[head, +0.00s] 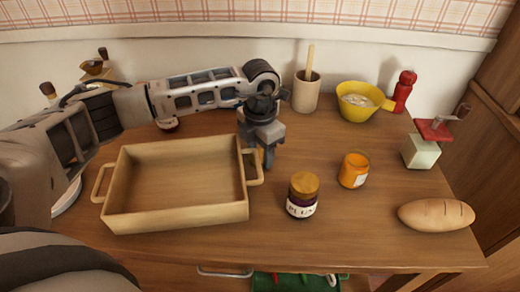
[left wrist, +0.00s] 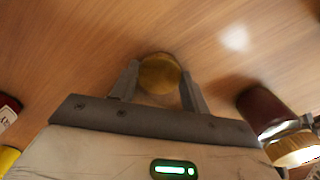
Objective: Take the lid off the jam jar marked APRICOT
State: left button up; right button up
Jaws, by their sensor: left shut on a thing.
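My left gripper (head: 268,160) points down over the table just right of the tray. In the left wrist view its fingers (left wrist: 158,85) are shut on a round golden-brown lid (left wrist: 159,75). An orange jar (head: 354,171) stands upright to the right of the gripper. Its top looks open and orange, with no lid seen on it; its pale label is turned aside and cannot be read. A dark jar marked PLUM (head: 302,197) with a golden-brown lid stands nearer the front; a dark jar also shows at the right of the left wrist view (left wrist: 263,107). My right gripper is out of view.
A wooden tray (head: 180,218) with two handles fills the left of the table. Behind are a utensil crock (head: 306,94), yellow bowl (head: 357,112) and red mill (head: 404,92). A grinder (head: 421,152) and loaf (head: 436,215) are at right. Table space around the jars is free.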

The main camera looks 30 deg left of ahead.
pick_arm(q)
jog(key=shift+f, duration=0.25)
jog(key=o, duration=1.1)
jog(key=shift+r, duration=0.1)
